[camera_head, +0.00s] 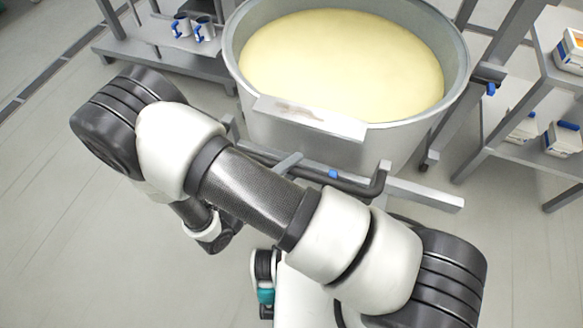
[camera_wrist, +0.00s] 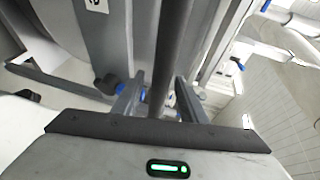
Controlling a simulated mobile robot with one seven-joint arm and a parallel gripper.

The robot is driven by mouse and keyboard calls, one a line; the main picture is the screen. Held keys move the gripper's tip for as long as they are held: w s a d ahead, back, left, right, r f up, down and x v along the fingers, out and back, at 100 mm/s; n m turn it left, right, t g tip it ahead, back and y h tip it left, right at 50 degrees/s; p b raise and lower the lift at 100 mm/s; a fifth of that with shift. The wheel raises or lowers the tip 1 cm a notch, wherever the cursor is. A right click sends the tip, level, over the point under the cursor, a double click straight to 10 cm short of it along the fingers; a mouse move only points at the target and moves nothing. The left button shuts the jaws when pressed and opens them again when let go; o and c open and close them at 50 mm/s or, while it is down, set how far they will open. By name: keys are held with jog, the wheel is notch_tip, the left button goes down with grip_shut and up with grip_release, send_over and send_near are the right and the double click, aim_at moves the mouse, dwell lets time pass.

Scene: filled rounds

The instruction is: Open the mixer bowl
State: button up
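The mixer bowl (camera_head: 455,75) is a large round metal tub filled with pale yellow dough (camera_head: 340,60). A flat metal plate (camera_head: 345,126) sits on its near rim. A dark bar handle (camera_head: 350,185) runs along the near side below the rim. In the wrist view, the dark bar (camera_wrist: 170,50) passes between the two fingers of my gripper (camera_wrist: 158,98). The fingers are apart, with a visible gap beside the bar, so my gripper is open around it. In the head view, my arm hides the gripper.
Shelves with white boxes (camera_head: 562,138) stand at the right. A metal base leg (camera_head: 430,195) sticks out below the bowl. The floor at the left (camera_head: 50,200) is clear.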

jog(key=v, duration=1.7)
jog(key=shift+s+a, duration=0.1)
dwell(0.9)
